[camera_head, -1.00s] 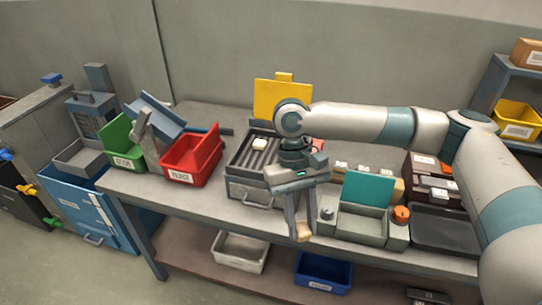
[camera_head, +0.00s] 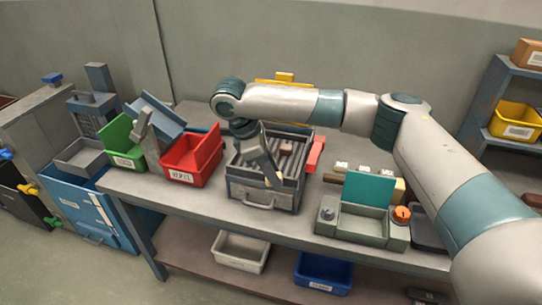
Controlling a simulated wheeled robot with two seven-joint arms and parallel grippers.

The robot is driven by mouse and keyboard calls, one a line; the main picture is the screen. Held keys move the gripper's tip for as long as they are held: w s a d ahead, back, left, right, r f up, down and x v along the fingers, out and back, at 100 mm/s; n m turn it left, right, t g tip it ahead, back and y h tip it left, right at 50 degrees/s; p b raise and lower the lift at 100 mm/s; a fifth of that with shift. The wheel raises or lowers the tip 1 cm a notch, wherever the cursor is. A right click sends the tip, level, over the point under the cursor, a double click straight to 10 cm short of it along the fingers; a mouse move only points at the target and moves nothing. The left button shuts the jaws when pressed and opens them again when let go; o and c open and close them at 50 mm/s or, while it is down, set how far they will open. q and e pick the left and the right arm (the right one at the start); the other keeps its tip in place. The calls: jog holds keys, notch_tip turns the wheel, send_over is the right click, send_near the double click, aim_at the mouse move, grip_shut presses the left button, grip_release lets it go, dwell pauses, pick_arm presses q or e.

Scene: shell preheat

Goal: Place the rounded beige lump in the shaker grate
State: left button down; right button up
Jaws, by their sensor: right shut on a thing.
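The shaker grate (camera_head: 258,193) is a grey box with dark slats on top, standing mid-table. My right gripper (camera_head: 271,180) reaches down over its front left part, pointing down and to the right. It is shut on the rounded beige lump (camera_head: 269,183), which shows only as a small pale patch at the fingertips. I cannot tell whether the lump touches the slats. A small reddish-brown block (camera_head: 287,148) lies on the slats behind the fingers. My left gripper is not in view.
A red bin (camera_head: 190,163) and a green bin (camera_head: 124,152) stand left of the grate. A grey tray with a teal lid (camera_head: 369,190) and an orange knob (camera_head: 401,214) stand to the right. A yellow panel (camera_head: 285,79) is behind, mostly hidden by my arm.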

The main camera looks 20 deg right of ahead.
jog(key=w+n+t, duration=0.1)
jog(key=w+n, duration=0.1)
jog(key=n, duration=0.1)
jog(key=w+r+n+t, duration=0.1)
jog(key=w+n, duration=0.2)
jog(key=w+d+n+t, duration=0.1)
jog(key=w+n, duration=0.2)
jog(key=shift+w+d+r+t+y, duration=0.1)
jog(key=shift+w+r+t+y, duration=0.1)
jog(key=shift+r+t+y, duration=0.1)
jog(key=w+d+r+n+t+y, duration=0.2)
jog(key=w+n+y, duration=0.1)
jog(key=w+n, duration=0.4)
jog(key=shift+w+d+n, duration=0.3)
jog(key=shift+w+n, duration=0.05)
jog(key=shift+n, duration=0.85)
jog(key=shift+f, duration=0.1)
notch_tip(320, 180, down, 5)
jog(key=shift+s+f+p, duration=0.1)
jog(key=shift+p, duration=0.8)
jog(key=shift+f, duration=0.45)
jog(key=shift+f+p, duration=0.65)
jog(key=shift+f, duration=1.25)
